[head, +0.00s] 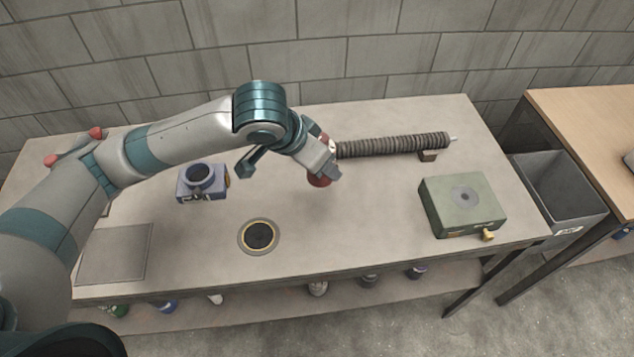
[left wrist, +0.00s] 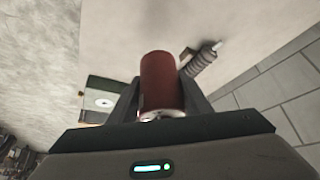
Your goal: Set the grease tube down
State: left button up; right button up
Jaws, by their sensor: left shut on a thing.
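The grease tube is a dark red cylinder; in the left wrist view (left wrist: 161,82) it stands out between the two fingers. My left gripper (head: 328,172) is shut on it, near the middle of the table in the head view. The tube's lower red end (head: 319,181) shows below the fingers, and another bit of red shows above them. The fingers hide its middle. I cannot tell whether its end touches the table. My right gripper is in neither view.
A ribbed dark hose (head: 393,145) lies behind and right of the gripper. A green box (head: 440,205) stands at right, a blue-grey block (head: 188,188) at left. A round black-and-yellow ring (head: 242,236) is at the front. The grey table (head: 345,240) is bare between them.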

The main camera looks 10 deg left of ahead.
pick_arm(q)
jog(key=a+r+n+y, duration=0.1)
jog(key=a+r+n, duration=0.1)
jog(key=a, duration=0.4)
jog(key=w+a+r+n+t+y, duration=0.1)
jog(key=a+r+n+y, duration=0.1)
jog(key=a+n, duration=0.3)
jog(key=shift+w+a+r, duration=0.3)
jog(key=shift+a+r, duration=0.25)
jog(key=shift+a, duration=0.25)
